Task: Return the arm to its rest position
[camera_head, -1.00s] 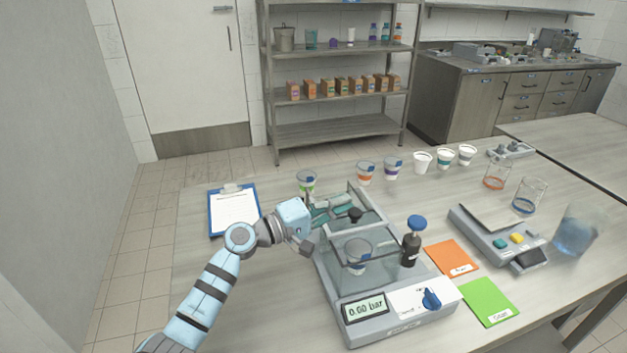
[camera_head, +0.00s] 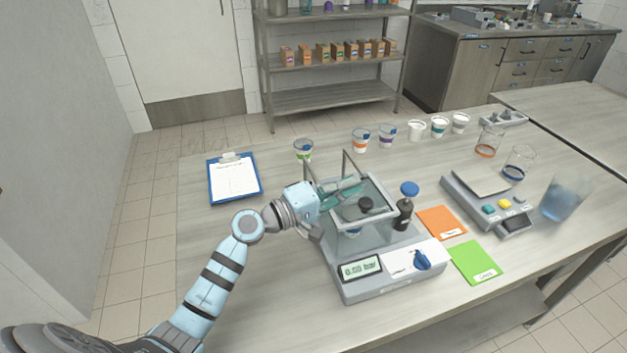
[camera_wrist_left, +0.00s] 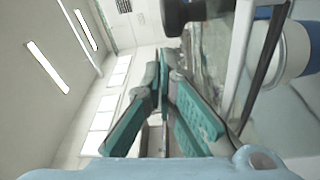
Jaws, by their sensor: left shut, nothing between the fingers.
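My left arm comes in from the left in the head view. Its left gripper (camera_head: 348,188), with teal fingers, is shut and empty. Contact with the machine cannot be told. The chamber sits on a grey base (camera_head: 385,277) with a display. A cup is partly hidden inside it. In the left wrist view the teal fingers fill the middle, with the dark knob (camera_wrist_left: 186,14) near the top. My right gripper is out of view.
An orange card (camera_head: 440,222), a green card (camera_head: 476,263) and a scale (camera_head: 487,180) lie farther right. Several cups stand along the back. A clipboard (camera_head: 234,180) lies behind my arm; the front-left table is clear.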

